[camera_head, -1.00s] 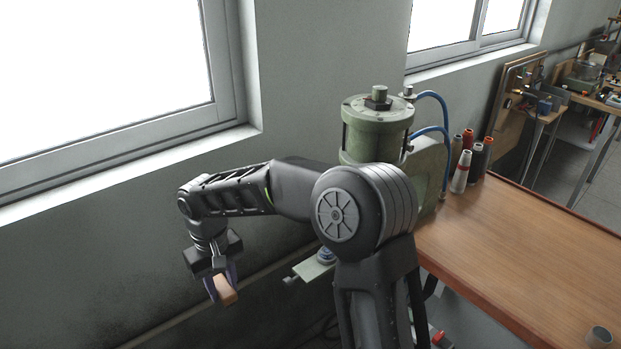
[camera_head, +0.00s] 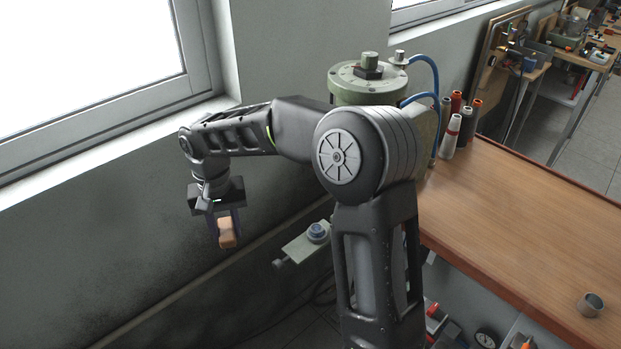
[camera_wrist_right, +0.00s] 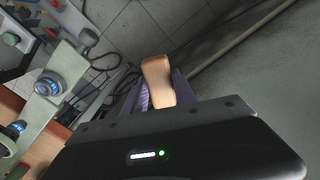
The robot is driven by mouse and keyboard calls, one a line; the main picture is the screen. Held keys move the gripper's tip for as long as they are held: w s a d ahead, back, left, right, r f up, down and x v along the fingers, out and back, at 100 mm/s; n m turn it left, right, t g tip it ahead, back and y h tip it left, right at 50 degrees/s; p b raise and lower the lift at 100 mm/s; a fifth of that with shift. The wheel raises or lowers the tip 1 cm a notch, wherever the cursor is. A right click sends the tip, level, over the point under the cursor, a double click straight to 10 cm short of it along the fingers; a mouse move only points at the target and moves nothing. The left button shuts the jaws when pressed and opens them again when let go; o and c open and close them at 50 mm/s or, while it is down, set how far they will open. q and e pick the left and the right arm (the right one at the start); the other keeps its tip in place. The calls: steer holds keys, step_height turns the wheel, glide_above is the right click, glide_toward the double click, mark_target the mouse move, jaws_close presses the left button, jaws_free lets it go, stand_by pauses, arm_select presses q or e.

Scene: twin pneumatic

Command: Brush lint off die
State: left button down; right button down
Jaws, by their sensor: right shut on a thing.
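My right gripper (camera_head: 224,222) is shut on a tan wooden brush (camera_head: 228,236). The brush also shows between the fingers in the right wrist view (camera_wrist_right: 157,78); its bristles cannot be made out. The gripper hangs in the air by the wall, left of the press's pale lower arm (camera_head: 297,246) and apart from it. A round blue-topped die (camera_head: 317,231) sits on that arm. In the right wrist view two blue-ended round parts show at the left, one (camera_wrist_right: 48,84) nearer the gripper and another (camera_wrist_right: 14,131). Lint cannot be made out. My left gripper is not in view.
The green press cylinder (camera_head: 368,86) with blue hoses stands behind my right arm, which hides much of the press. Several thread cones (camera_head: 455,128) stand on the wooden table (camera_head: 520,215), and a small grey cup (camera_head: 590,304) is near its front. The wall and window are at the left.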

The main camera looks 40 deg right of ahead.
steer(key=s+d+r+m+p, duration=0.1)
steer(key=s+d+r+m, duration=0.4)
steer(key=d+m, duration=0.3)
steer(key=s+d+r+m+p, duration=0.1)
steer(key=s+d+r+m, duration=0.3)
steer(key=d+m, duration=0.4)
steer(key=r+m, duration=0.1)
steer(key=m, duration=0.3)
steer(key=shift+s+d+r, duration=0.15)
steer(key=shift+s+r, duration=0.05)
steer(key=shift+s, duration=0.15)
